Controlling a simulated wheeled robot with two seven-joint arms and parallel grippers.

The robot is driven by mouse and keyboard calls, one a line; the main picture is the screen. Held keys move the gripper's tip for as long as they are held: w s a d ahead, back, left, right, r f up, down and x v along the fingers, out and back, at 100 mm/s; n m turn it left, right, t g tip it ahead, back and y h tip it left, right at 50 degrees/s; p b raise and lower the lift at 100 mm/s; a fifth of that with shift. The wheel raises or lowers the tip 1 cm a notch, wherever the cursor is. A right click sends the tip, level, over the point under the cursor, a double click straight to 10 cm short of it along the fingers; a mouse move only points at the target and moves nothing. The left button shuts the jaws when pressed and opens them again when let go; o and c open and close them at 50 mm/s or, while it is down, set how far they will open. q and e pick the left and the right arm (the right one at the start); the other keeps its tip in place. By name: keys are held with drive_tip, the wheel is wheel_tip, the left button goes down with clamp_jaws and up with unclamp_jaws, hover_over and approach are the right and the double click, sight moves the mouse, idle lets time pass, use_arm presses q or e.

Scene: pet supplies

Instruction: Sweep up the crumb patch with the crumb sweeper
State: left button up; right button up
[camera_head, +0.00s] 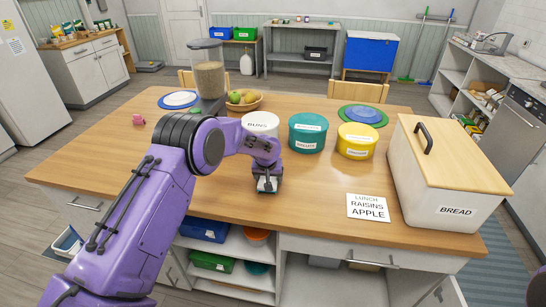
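My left gripper (267,184) points down at the front middle of the wooden table (320,205), close to the tabletop. A small pale and dark piece shows at its fingertips. I cannot tell whether this is the crumb sweeper or part of the gripper, nor whether the fingers are open or shut. I cannot make out a crumb patch on the visible tabletop; my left arm hides part of the table's left side. My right gripper is not in view.
Behind the gripper stand a white tub (262,123), a teal tub (307,134) and a yellow tub (357,141). A bread bin (440,185) and a lunch note (367,206) are at right. A food dispenser (208,75), fruit bowl (243,104) and pink object (139,119) stand farther left.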

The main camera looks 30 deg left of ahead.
use_arm(q)
drive_tip(key=shift+d+r+p, duration=0.2)
drive_tip(key=shift+r+p, duration=0.15)
drive_tip(key=shift+p, duration=0.1)
drive_tip(key=shift+w+r+p, duration=0.15)
drive_tip(key=shift+r+p, duration=0.2)
drive_tip(key=shift+r, duration=0.55)
drive_tip(key=shift+r+p, duration=0.25)
drive_tip(key=shift+p, duration=0.1)
wheel_tip(320, 180, up, 3)
drive_tip(key=p, duration=0.2)
drive_tip(key=shift+r+p, duration=0.1)
drive_tip(key=shift+p, duration=0.2)
drive_tip(key=shift+r, duration=0.95)
